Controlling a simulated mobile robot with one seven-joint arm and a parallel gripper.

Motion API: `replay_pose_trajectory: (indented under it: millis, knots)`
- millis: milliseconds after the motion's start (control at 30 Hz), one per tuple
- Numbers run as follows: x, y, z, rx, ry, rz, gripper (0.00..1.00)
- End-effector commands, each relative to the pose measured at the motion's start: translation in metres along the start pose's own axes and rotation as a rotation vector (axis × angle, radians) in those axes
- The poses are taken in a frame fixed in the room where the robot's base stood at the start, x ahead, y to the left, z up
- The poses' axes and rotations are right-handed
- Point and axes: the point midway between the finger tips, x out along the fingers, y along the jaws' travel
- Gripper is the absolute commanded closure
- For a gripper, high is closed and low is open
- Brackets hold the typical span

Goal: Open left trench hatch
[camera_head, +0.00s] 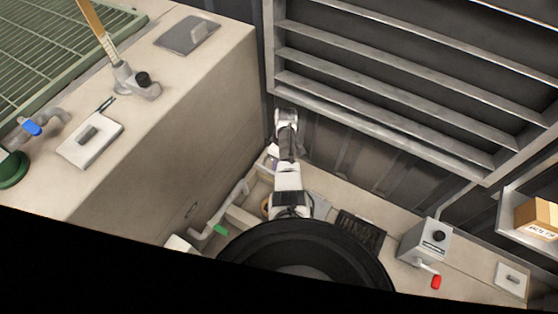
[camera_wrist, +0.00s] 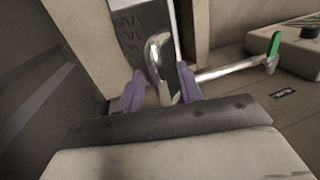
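In the wrist view my gripper (camera_wrist: 160,72) has two purple fingers spread apart. A curved chrome handle (camera_wrist: 157,62) stands between them, with space visible beside it; I cannot tell whether a finger touches it. I cannot tell for sure whether this is the left trench hatch. In the head view my gripper (camera_head: 272,152) is small, low in the recess beside the concrete block, and its fingers are hard to make out.
A pipe with a green-tipped lever (camera_head: 220,229) lies left of my arm; the lever shows at right in the wrist view (camera_wrist: 274,44). The concrete block (camera_head: 200,110) walls the left side. Metal shelving (camera_head: 400,135) hangs above right. A grey box with a red-handled lever (camera_head: 426,240) stands right.

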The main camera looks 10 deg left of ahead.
Motion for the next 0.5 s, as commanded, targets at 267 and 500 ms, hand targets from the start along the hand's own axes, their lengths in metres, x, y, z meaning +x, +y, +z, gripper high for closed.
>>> replay_pose_trajectory:
  millis: [267, 500]
  knots:
    - [-0.024, 0.001, -0.001, -0.001, 0.003, 0.003, 0.64]
    - [-0.078, 0.001, -0.001, 0.000, 0.003, 0.005, 0.64]
